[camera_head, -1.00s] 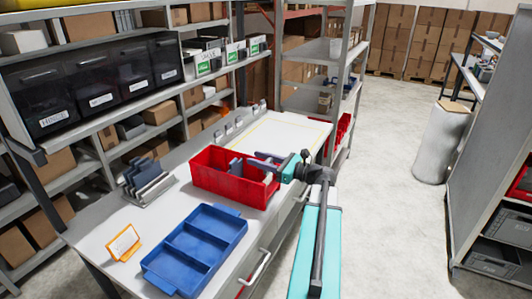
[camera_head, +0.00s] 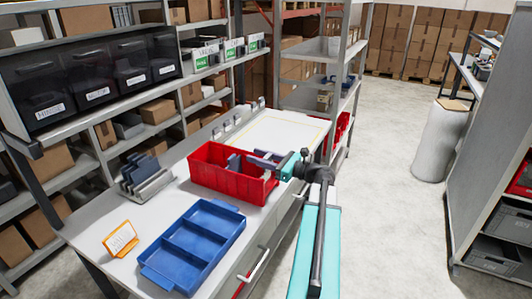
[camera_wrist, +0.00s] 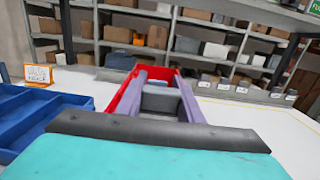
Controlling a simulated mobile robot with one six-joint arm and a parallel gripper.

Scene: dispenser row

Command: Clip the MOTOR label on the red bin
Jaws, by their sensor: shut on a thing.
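The red bin (camera_head: 222,182) stands on the grey bench beside the blue tray; it also shows beyond my fingers in the wrist view (camera_wrist: 124,93). My gripper (camera_head: 250,158) reaches over the bin's right end from the right, its fingers at the bin's rim. In the wrist view my gripper (camera_wrist: 160,90) is shut on a dark grey-blue label plate (camera_wrist: 160,102) between its two fingers. The plate's text is not visible, so I cannot read MOTOR on it. I cannot tell whether the plate touches the bin's wall.
A blue divided tray (camera_head: 195,248) and an orange-framed card (camera_head: 120,238) are on the near bench. A grey rack with dark plates (camera_head: 143,175) stands left of the bin. Dark labelled bins (camera_head: 85,85) fill the shelf behind. White bench top (camera_head: 280,130) is clear behind the bin.

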